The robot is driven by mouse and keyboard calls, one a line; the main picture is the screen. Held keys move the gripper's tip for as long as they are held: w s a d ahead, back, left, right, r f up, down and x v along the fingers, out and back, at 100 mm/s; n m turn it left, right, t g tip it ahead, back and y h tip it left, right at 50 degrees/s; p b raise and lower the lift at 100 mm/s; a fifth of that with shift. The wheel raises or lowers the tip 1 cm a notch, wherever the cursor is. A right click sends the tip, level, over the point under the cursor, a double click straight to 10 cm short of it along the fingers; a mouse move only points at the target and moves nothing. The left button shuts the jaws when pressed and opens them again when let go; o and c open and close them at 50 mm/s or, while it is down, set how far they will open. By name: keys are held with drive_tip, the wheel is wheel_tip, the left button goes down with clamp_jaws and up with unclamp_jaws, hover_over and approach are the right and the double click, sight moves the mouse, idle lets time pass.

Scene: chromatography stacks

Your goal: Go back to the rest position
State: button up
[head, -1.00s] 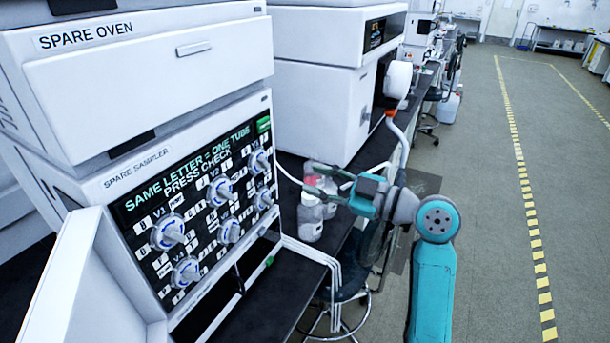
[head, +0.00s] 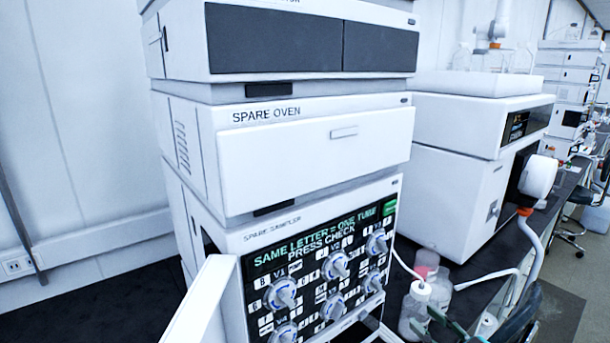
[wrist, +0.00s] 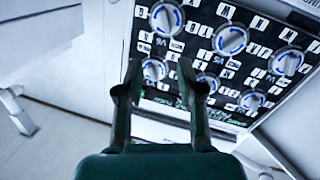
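My gripper (wrist: 159,80) shows in the wrist view with its two dark green fingers apart and nothing held between them. The spare sampler's black panel, with several white and blue knobs (wrist: 230,40), lies beyond the fingertips, apart from them as far as I can tell. In the head view the panel (head: 310,250) reads "SAME LETTER = ONE TUBE PRESS CHECK" and has a green button (head: 390,208). Only a bit of my teal arm end shows at the bottom edge there; the fingers are not clear.
The spare oven (head: 310,150) sits above the sampler. An open white door (head: 203,305) juts out at the sampler's left. Bottles (head: 414,308) with tubing stand on the dark bench to the right. A large white instrument (head: 450,185) stands behind them.

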drive_tip(key=s+a+f+m+h, duration=0.3)
drive_tip(key=s+f+m+h, duration=0.5)
drive_tip(key=s+f, duration=1.05)
drive_tip(key=s+a+r+g, duration=0.1)
drive_tip(key=s+a, duration=0.1)
drive_tip(key=s, duration=2.1)
drive_tip(key=shift+s+a+r, duration=0.15)
drive_tip(key=shift+s+a, duration=0.1)
drive_tip(key=shift+a, duration=0.15)
